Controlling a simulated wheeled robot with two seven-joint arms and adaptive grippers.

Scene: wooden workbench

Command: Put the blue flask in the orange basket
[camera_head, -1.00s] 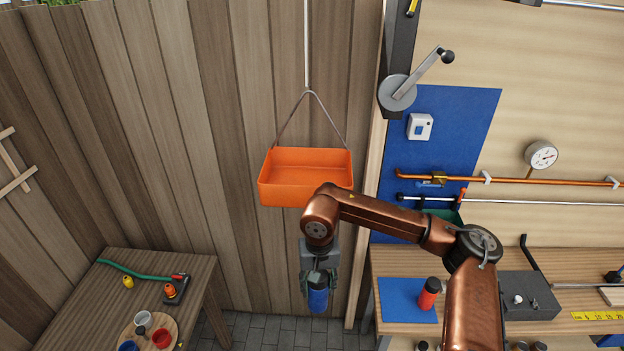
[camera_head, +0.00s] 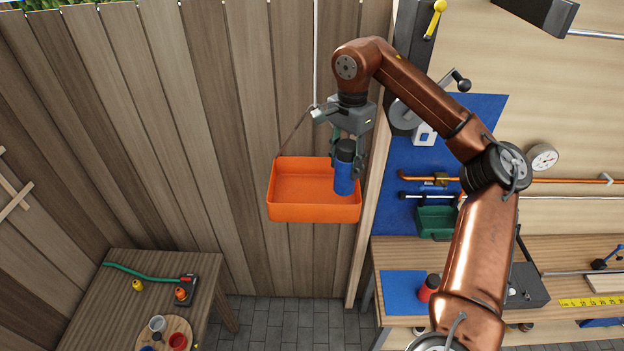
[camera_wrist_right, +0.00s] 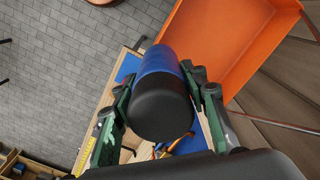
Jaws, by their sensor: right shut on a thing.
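The blue flask (camera_head: 344,175) has a black cap and hangs upright in my right gripper (camera_head: 346,160), whose fingers close around its upper part. In the head view it overlaps the right part of the orange basket (camera_head: 290,213), which hangs from a cord by the wooden wall. In the right wrist view the flask (camera_wrist_right: 161,64) is between the green fingers of the gripper (camera_wrist_right: 163,105), cap toward the camera. There the basket (camera_wrist_right: 225,45) lies beside the flask at the upper right, and floor and bench show below the flask. My left gripper is not in view.
A workbench (camera_head: 540,249) with a blue mat (camera_head: 402,292) and a red flask (camera_head: 429,287) stands at the right. A small wooden table (camera_head: 120,297) with cups is at the lower left. A crank and an orange pipe are on the wall panel at the right.

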